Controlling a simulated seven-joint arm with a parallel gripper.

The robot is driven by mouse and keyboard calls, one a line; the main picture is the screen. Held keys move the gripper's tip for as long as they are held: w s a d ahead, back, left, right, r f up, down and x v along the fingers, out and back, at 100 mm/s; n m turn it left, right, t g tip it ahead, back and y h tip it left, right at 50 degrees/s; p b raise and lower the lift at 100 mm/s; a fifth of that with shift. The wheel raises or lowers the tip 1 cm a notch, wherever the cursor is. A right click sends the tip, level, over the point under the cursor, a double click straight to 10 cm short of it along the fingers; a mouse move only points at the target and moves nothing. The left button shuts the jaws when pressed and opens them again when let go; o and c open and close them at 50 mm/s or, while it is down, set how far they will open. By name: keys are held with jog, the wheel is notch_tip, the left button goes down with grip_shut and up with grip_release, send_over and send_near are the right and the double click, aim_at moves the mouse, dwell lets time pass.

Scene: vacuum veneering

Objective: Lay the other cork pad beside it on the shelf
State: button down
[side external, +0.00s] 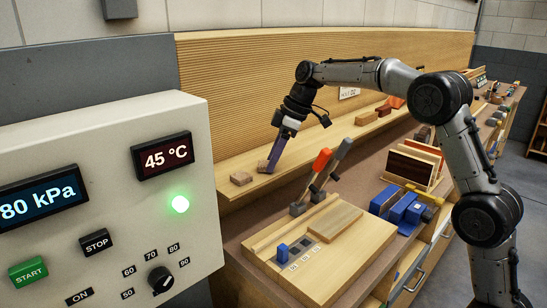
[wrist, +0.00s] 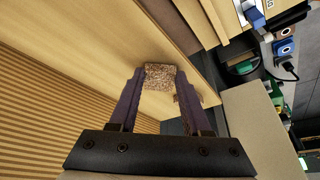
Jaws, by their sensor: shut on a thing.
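One cork pad (side external: 241,178), a small brown block, lies on the wooden shelf (side external: 225,163) in the side view. My gripper (side external: 270,167) is just right of it, pointing down and shut on the other cork pad (side external: 263,166). The held pad is at shelf level, a small gap from the lying pad; I cannot tell whether it touches the shelf. In the wrist view the held pad (wrist: 160,77) sits between the fingertips. A bit of the lying pad (wrist: 198,97) shows by the right finger, which hides part of it.
A ribbed wooden back panel (side external: 330,75) rises behind the shelf. Two upright tools with red (side external: 321,160) and grey (side external: 342,150) handles stand in front. A wooden board (side external: 318,260) with a small blue block lies nearer. The control box (side external: 110,190) reads 80 kPa and 45 °C.

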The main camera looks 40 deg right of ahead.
jog(key=shift+f, duration=0.15)
jog(key=shift+c, duration=1.8)
grip_release()
jog(key=v, duration=1.2)
jog(key=shift+r, duration=0.25)
